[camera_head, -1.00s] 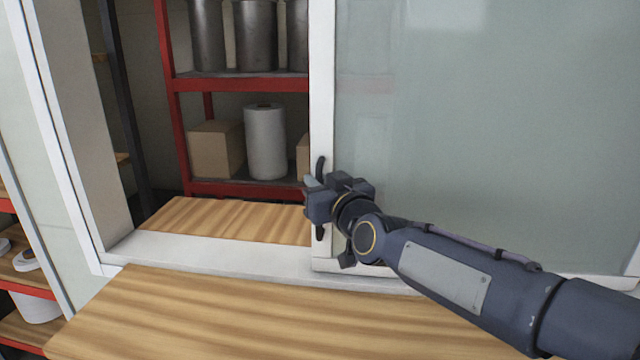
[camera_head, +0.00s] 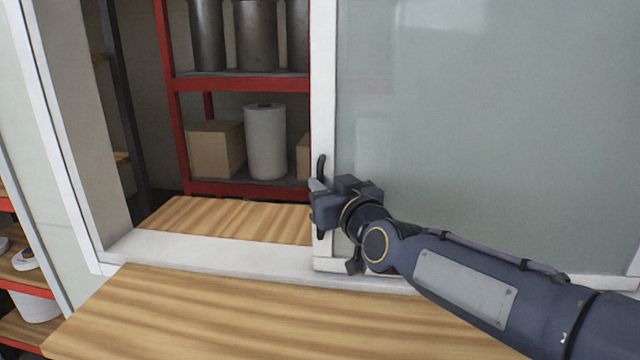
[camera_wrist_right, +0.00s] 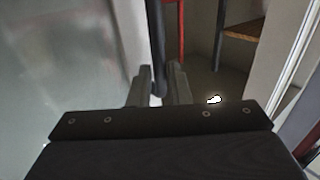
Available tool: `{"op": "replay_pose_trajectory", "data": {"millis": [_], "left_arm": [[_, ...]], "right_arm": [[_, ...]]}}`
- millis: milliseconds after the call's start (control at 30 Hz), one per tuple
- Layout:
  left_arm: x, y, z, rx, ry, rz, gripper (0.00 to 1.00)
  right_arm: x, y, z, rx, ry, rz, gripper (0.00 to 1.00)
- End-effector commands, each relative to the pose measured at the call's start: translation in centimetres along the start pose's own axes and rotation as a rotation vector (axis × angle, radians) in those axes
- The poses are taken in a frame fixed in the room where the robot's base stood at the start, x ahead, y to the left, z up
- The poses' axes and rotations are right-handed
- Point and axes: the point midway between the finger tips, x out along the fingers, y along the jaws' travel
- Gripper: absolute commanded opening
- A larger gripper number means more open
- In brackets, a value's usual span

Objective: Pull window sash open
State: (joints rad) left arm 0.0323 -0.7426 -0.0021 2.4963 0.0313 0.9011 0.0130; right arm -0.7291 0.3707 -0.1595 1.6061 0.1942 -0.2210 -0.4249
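The window sash is a pale glass panel (camera_head: 480,130) in a white frame (camera_head: 322,90), standing at the right of the opening. Its dark upright handle (camera_head: 321,166) is on the sash's left stile. My right gripper (camera_head: 316,202) is at the handle and hides its middle part. In the right wrist view the handle (camera_wrist_right: 158,45) runs between the two fingers (camera_wrist_right: 158,88), which close on it from both sides. My left gripper is not in view.
The opening left of the sash is clear, with a white sill (camera_head: 200,251) and a wooden counter (camera_head: 230,310) in front. Behind it, a red shelf (camera_head: 240,85) holds metal pots, a white roll (camera_head: 265,142) and boxes. Another pane stands at the far left.

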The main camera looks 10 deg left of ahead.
Motion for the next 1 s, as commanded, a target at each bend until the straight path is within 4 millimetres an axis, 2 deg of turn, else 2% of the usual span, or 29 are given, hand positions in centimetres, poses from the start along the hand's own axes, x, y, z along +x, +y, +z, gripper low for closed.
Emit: {"op": "replay_pose_trajectory", "data": {"millis": [100,300,733,867,967,1000], "left_arm": [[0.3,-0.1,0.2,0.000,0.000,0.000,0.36],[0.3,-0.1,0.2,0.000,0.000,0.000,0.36],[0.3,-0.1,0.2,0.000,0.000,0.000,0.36],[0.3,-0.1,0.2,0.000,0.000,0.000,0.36],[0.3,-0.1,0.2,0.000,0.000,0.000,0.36],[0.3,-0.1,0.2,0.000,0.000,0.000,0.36]], "right_arm": [[-2.4,-0.1,0.0,0.001,0.002,-0.001,0.17],[-5.0,0.0,0.0,0.000,0.001,-0.001,0.17],[-5.7,0.2,0.1,0.003,-0.004,0.001,0.17],[-7.6,2.4,1.4,0.046,-0.061,0.010,0.17],[-11.6,5.5,4.0,0.124,-0.167,0.025,0.17],[-13.8,6.7,5.5,0.165,-0.222,0.034,0.17]]}}
